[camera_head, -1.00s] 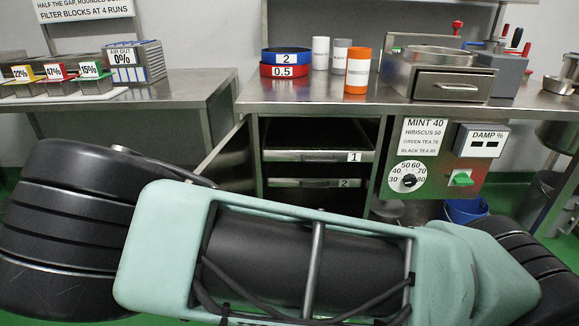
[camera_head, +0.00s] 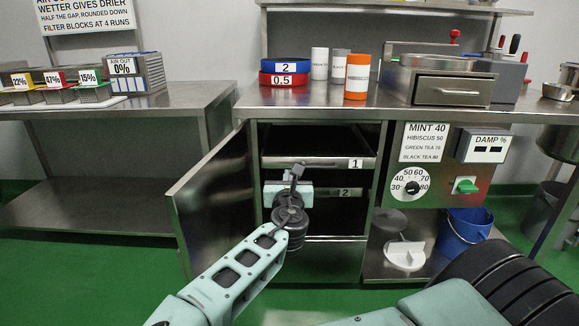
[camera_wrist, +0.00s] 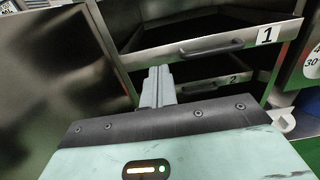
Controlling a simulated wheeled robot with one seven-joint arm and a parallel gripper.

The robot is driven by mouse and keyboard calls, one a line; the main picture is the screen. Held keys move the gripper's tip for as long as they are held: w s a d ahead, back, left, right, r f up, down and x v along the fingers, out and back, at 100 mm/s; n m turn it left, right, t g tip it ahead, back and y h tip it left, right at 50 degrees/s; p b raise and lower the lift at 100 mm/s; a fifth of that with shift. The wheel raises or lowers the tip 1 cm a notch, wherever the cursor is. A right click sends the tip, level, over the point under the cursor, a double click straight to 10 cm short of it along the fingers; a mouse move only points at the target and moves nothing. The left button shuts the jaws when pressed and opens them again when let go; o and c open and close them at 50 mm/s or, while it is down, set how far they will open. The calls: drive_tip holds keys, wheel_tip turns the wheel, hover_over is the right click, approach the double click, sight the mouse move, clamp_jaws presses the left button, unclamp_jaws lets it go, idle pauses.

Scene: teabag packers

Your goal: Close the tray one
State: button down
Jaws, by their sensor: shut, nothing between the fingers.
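Tray one (camera_head: 318,162) is the upper steel drawer in the open cabinet under the bench, with a label reading 1 at its right end. It juts forward of tray two, and its dark inside shows above its front. In the wrist view its front (camera_wrist: 225,45) and bar handle (camera_wrist: 208,44) lie ahead and above my fingers. My gripper (camera_head: 297,172) is at the front of the cabinet, just below tray one's left part. In the wrist view the fingers (camera_wrist: 157,85) are together and empty. I cannot tell whether they touch anything.
Tray two (camera_head: 340,192) sits below, partly hidden by my gripper. The cabinet door (camera_head: 215,200) stands open at left. A dial (camera_head: 411,188) and green switch (camera_head: 465,186) are at right. A blue bucket (camera_head: 462,232) stands on the lower shelf. Floor at left is clear.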

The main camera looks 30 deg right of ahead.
sight(290, 158)
drive_tip(key=b+x, duration=0.1)
drive_tip(key=x, duration=0.7)
drive_tip(key=shift+w+d+b, duration=0.15)
drive_tip(key=shift+d+b, duration=0.05)
drive_tip(key=shift+b, duration=0.15)
drive_tip(key=x, duration=0.9)
drive_tip(key=shift+p, duration=0.4)
drive_tip(key=shift+w+d, duration=0.1)
drive_tip(key=shift+w, duration=0.1)
drive_tip(key=shift+r, duration=0.15)
drive_tip(key=shift+r, duration=0.1)
